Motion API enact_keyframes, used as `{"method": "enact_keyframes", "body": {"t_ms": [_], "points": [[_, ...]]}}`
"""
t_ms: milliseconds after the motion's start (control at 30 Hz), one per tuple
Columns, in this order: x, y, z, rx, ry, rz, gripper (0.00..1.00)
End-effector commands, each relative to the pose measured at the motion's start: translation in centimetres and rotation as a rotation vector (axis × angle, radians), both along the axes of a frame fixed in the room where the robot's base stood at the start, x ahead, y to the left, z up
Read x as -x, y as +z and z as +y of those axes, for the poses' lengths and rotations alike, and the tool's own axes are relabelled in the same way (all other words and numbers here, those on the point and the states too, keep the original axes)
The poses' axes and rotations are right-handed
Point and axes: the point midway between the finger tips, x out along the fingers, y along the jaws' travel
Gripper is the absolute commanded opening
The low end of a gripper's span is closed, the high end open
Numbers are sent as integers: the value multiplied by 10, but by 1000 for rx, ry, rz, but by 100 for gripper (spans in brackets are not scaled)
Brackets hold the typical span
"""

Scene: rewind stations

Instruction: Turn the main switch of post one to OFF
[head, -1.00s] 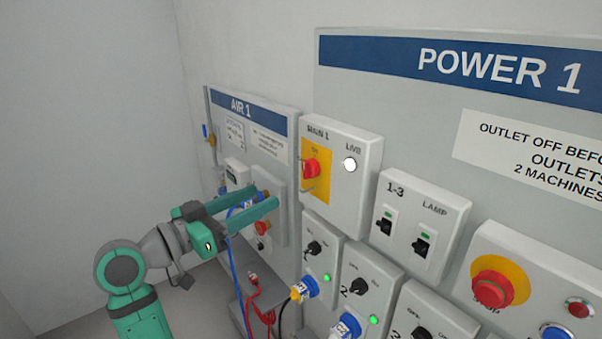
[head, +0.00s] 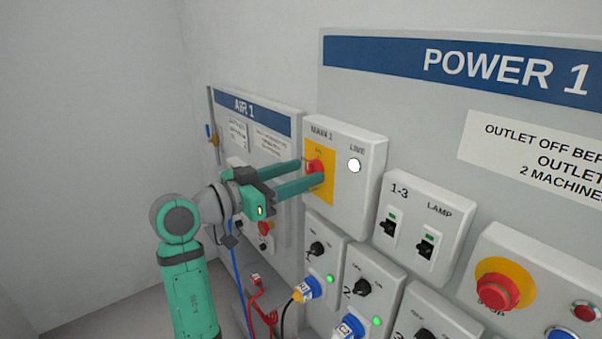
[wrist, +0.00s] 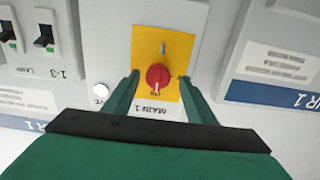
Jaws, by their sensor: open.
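The main switch of post one is a red rotary knob (head: 315,167) on a yellow plate (head: 327,192), on the grey box labelled MAIN 1. The knob (wrist: 158,77) also shows in the wrist view, where the picture is upside down. Its white pointer mark is at the end by the ON lettering. My gripper (head: 313,170) is open, with one finger on each side of the knob. In the wrist view the fingertips (wrist: 159,76) flank the knob with gaps on both sides; I see no contact.
The white LIVE lamp (head: 354,165) is beside the switch. Breakers 1-3 and LAMP (head: 408,233) are to the right, outlet switches and plugs (head: 308,288) below. A red stop button (head: 497,290) is lower right. The AIR 1 panel (head: 262,118) stands left, behind my arm.

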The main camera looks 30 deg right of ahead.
Motion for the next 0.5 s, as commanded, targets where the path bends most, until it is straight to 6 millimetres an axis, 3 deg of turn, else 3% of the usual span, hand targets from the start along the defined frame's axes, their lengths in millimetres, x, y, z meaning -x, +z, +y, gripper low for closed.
{"method": "enact_keyframes", "body": {"t_ms": [133,400,500], "points": [[1,0,-11,0,-6,0,51],[-1,0,-9,0,0,1,51],[-2,0,-7,0,2,1,29]]}}
